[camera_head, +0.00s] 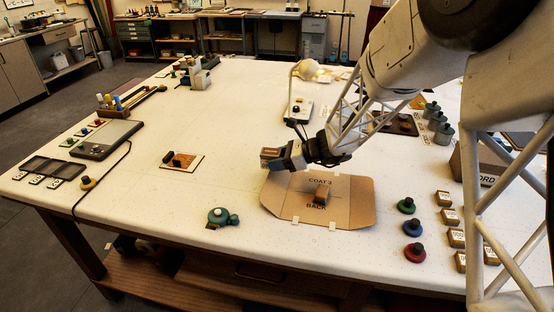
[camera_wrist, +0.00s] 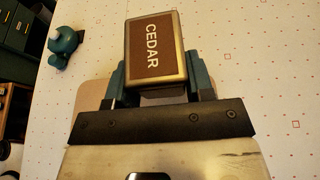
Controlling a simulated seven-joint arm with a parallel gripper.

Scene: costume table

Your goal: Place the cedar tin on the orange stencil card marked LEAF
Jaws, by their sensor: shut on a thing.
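The cedar tin (camera_head: 271,153) is a small boxy tin with a brown top. Its label CEDAR reads clearly in the wrist view (camera_wrist: 155,48). My gripper (camera_head: 284,159) is shut on the tin and holds it above the table, near the upper left edge of a brown pattern card. In the wrist view the blue fingers (camera_wrist: 156,84) press on both sides of the tin. An orange card with a pale border (camera_head: 193,165) lies left of my gripper, with dark pieces on it. Its marking is too small to read, so I cannot tell whether it says LEAF.
A teal tape dispenser-like item (camera_head: 219,216) stands front left. A dark tablet (camera_head: 106,139) lies far left. Small labelled boxes and colored knobs stand at right. White table between card and gripper is clear.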

